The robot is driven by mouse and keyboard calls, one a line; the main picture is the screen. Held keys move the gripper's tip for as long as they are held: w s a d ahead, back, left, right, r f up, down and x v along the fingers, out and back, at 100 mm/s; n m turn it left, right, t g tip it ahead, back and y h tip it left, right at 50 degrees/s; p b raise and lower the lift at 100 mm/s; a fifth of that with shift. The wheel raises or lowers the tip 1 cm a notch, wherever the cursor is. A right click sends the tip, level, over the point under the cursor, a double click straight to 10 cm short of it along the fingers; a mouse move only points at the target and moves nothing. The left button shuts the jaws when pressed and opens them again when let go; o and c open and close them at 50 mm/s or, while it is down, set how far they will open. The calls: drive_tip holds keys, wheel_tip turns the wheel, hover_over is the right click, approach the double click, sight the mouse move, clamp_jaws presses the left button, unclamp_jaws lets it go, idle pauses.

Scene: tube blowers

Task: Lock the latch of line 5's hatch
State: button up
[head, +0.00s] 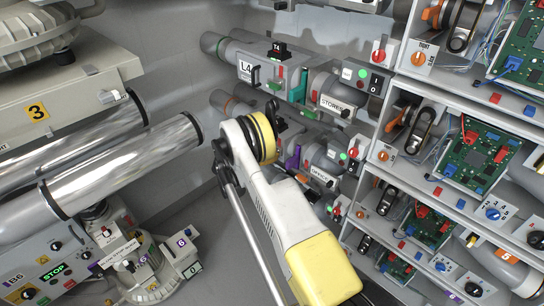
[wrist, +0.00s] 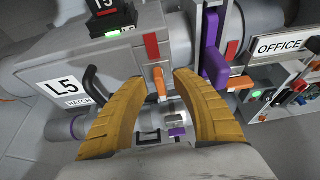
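Line 5's hatch (wrist: 117,62), a grey panel marked "L5 HATCH", is on a pipe in the wrist view. It has a black handle (wrist: 93,88) at its lower left. A red block (wrist: 152,47) is near its right edge. The orange latch lever (wrist: 159,82) hangs just below the red block. My gripper (wrist: 160,82) is open, its two tan fingers on either side of the lever's lower part. I cannot tell whether either finger touches it. In the head view my arm hides most of line 5's hatch.
A purple slide (wrist: 214,60) stands right of the hatch, with an OFFICE sign (wrist: 283,45) beyond it. A black T5 box (wrist: 110,20) sits above the hatch. In the head view line 4's hatch (head: 258,72) is higher up, and shelves of circuit boards (head: 474,155) stand at right.

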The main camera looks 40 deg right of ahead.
drive_tip(key=shift+x, duration=1.05)
drive_tip(key=shift+w, duration=0.1)
drive_tip(key=shift+c, duration=0.5)
clamp_jaws()
